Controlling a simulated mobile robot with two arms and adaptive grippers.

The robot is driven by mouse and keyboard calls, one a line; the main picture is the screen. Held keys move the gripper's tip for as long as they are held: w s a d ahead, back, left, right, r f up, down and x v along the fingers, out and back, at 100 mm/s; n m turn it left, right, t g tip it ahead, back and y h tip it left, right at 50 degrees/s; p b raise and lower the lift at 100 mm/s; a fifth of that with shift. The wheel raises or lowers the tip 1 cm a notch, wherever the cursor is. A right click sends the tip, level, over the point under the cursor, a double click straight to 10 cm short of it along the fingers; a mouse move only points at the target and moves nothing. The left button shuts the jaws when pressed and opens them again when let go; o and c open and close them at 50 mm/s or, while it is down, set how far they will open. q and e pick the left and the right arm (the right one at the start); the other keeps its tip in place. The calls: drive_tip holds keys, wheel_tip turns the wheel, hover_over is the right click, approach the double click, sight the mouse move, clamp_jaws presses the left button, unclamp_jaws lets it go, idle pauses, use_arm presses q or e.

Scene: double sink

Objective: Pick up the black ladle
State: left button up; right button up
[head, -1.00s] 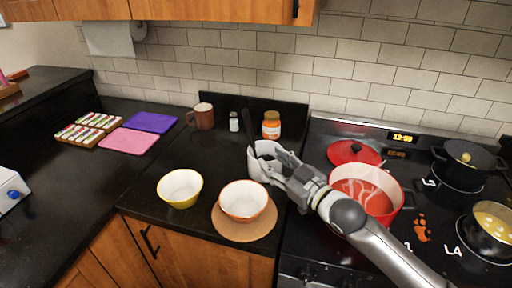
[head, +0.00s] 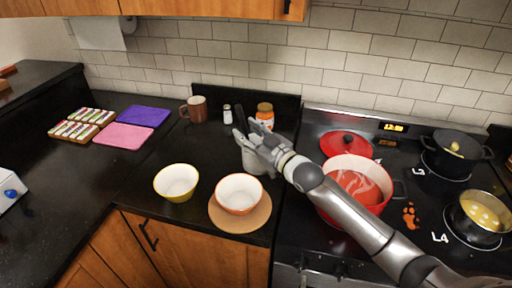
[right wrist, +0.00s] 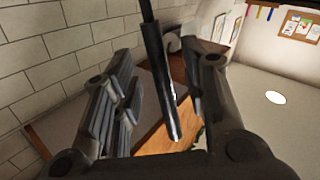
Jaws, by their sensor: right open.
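The black ladle's handle (right wrist: 163,80) stands slightly tilted between the two fingers of my right gripper (right wrist: 157,58) in the right wrist view. Gaps show on both sides of the handle, and it is nearer the right-hand finger in the picture. My left gripper is out of view.
A white-orange bowl (head: 239,192) on a round board (head: 242,224) and a yellow bowl (head: 177,182) stand in front. An orange-labelled jar (head: 265,115), shaker (head: 228,116) and brown mug (head: 196,108) stand behind. A red pot (head: 358,187) sits right, below my arm.

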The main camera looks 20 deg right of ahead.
drive_tip(key=shift+x, duration=1.1)
drive_tip(key=shift+s, duration=0.1)
drive_tip(key=shift+c, duration=0.2)
clamp_jaws()
